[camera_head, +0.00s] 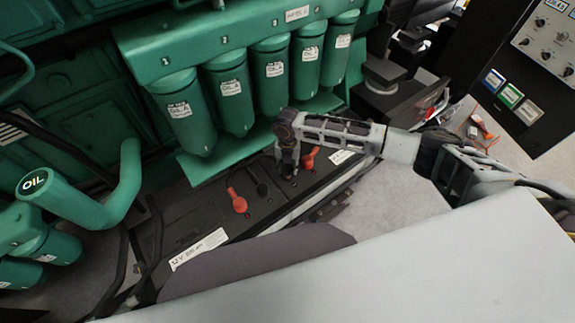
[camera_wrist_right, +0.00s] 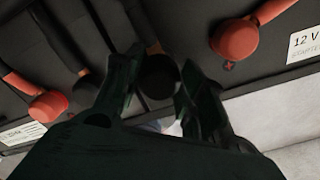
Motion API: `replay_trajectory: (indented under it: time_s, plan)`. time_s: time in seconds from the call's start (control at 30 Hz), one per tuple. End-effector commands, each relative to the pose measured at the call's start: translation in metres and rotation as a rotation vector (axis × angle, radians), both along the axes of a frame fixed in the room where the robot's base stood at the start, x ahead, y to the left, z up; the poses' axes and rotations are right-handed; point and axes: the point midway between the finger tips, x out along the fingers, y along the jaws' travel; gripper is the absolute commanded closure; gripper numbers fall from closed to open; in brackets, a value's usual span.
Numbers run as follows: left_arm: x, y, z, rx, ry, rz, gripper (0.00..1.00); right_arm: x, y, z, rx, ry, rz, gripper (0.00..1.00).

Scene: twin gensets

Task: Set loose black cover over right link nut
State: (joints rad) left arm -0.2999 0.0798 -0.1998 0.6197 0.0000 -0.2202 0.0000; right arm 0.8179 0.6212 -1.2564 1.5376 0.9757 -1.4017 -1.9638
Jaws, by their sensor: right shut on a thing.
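My right gripper (camera_head: 288,172) reaches down over the black batteries in the head view. In the right wrist view its dark fingers (camera_wrist_right: 157,95) are shut on a round black cover (camera_wrist_right: 157,76), which sits between them. The cover is low at the battery top; I cannot tell whether it touches. A black cable with a bit of copper colour runs up to it. The right link nut does not show; the cover and fingers may hide it. Another dark cover (camera_head: 262,190) stands to the left in the head view. My left gripper is not in view.
Red terminal covers stand on the batteries, one left (camera_head: 238,203) and one right (camera_head: 310,158) of the gripper. Green oil filters (camera_head: 232,92) hang close behind. A green OIL pipe (camera_head: 85,205) is at left. A grey-white surface fills the lower right foreground.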

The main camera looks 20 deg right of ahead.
Motion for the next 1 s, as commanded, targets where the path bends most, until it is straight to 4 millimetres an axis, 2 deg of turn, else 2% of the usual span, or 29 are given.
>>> replay_trajectory:
  time_s: [0.3,1.0]
  plan:
    - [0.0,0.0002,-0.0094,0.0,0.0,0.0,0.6,0.0002,-0.0002,-0.0097,0.0,0.0,0.0,0.76]
    - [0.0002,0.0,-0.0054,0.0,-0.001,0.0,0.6,-0.0004,0.0005,-0.0096,-0.002,0.002,0.0,0.76]
